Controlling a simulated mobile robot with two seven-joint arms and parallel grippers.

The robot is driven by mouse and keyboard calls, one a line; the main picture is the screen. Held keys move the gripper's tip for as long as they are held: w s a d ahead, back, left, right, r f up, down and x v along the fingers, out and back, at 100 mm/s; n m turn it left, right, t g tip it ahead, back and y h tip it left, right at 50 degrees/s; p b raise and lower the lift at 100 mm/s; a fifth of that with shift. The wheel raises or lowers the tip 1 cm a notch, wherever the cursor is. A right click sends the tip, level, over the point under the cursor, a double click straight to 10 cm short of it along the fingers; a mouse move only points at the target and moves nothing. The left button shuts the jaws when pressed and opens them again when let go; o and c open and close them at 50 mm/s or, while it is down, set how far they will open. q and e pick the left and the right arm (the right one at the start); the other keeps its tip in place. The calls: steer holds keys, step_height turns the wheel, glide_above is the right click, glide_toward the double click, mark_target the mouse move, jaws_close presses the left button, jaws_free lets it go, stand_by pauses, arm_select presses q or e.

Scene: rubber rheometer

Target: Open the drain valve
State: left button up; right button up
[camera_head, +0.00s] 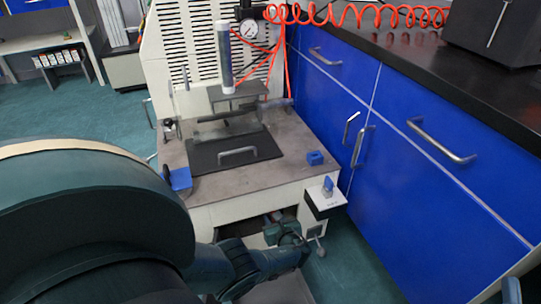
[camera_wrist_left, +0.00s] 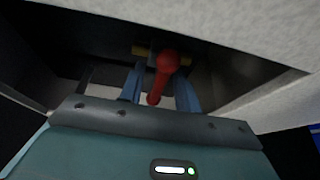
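The drain valve shows in the left wrist view as a red handle (camera_wrist_left: 165,66) with a rounded end, in front of a dull yellow pipe piece (camera_wrist_left: 142,50). My left gripper (camera_wrist_left: 158,84) is open, with one blue-grey finger on each side of the red handle. Gaps show between the fingers and the handle; I cannot tell whether either touches it. In the head view, my left arm reaches down to the opening under the machine, with the wrist (camera_head: 288,236) at its front. The valve is hidden in that view.
The machine's table (camera_head: 225,183) stands above the opening, and its pale underside edge (camera_wrist_left: 240,30) is close over my left gripper. Blue cabinets (camera_head: 420,190) stand to the right.

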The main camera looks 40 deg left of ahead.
arm_select(q)
steer(key=shift+a, duration=0.1)
stand_by(0.3)
jaws_close()
